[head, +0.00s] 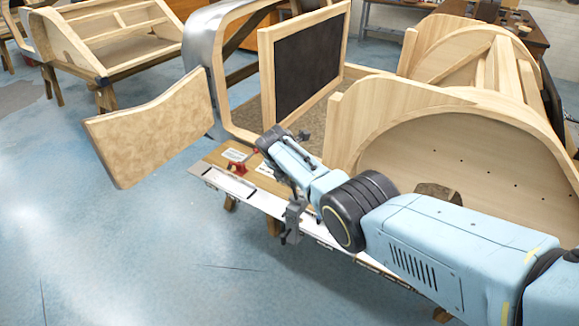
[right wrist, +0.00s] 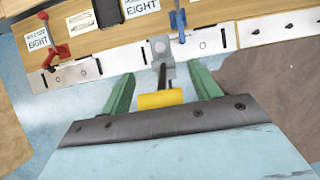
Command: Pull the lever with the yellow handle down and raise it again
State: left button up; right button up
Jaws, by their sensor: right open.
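The lever's yellow handle (right wrist: 160,99) shows in the right wrist view, at the end of a dark rod from a grey bracket (right wrist: 160,48) on the board's edge. The handle points toward my palm. My right gripper (right wrist: 161,76) is open, with one green finger on each side of the lever. Gaps show between the handle and both fingers. The dark palm bar is just behind the handle; I cannot tell whether they touch. In the head view my right arm reaches in from the right over the board, and I cannot make out the yellow handle there. My left gripper is not in view.
A red clamp (right wrist: 55,42) and a blue-handled clamp (right wrist: 180,24) are on the same board, beside labels reading EIGHT. The red clamp also shows in the head view (head: 238,164). Wooden bodyframes (head: 440,130) stand behind the board. Floor at the front left is clear.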

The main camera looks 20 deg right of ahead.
jog(key=p+v, duration=0.3)
jog(key=v, duration=0.2)
jog(key=shift+r, duration=0.25)
jog(key=p+v, duration=0.1)
jog(key=v, duration=0.6)
jog(key=shift+r, duration=0.25)
jog(key=shift+s+a+f, duration=0.1)
jog(key=shift+s, duration=0.05)
jog(key=s+f+m+y+b, duration=0.1)
jog(key=s+f+m+b, duration=0.2)
jog(key=s+f, duration=0.75)
jog(key=s+d+f+m+g+y+b, duration=0.1)
jog(key=s+f+m+b, duration=0.25)
jog(key=f, duration=1.45)
jog(key=s+f+m+y+b, duration=0.1)
jog(key=s+f+m+b, duration=0.25)
jog(key=s+f, duration=0.8)
jog(key=s+d+f+m+b, duration=0.1)
jog(key=s+f+m+b, duration=0.2)
jog(key=s+f+m, duration=0.3)
jog(key=s+d+f+m+g+y+b, duration=0.1)
jog(key=s+f+m, duration=0.5)
jog(key=s+f, duration=1.1)
jog(key=s+d+b, duration=0.1)
jog(key=s+b, duration=0.1)
jog(key=s, duration=0.6)
jog(key=shift+s+m, duration=0.35)
jog(key=shift+m, duration=0.05)
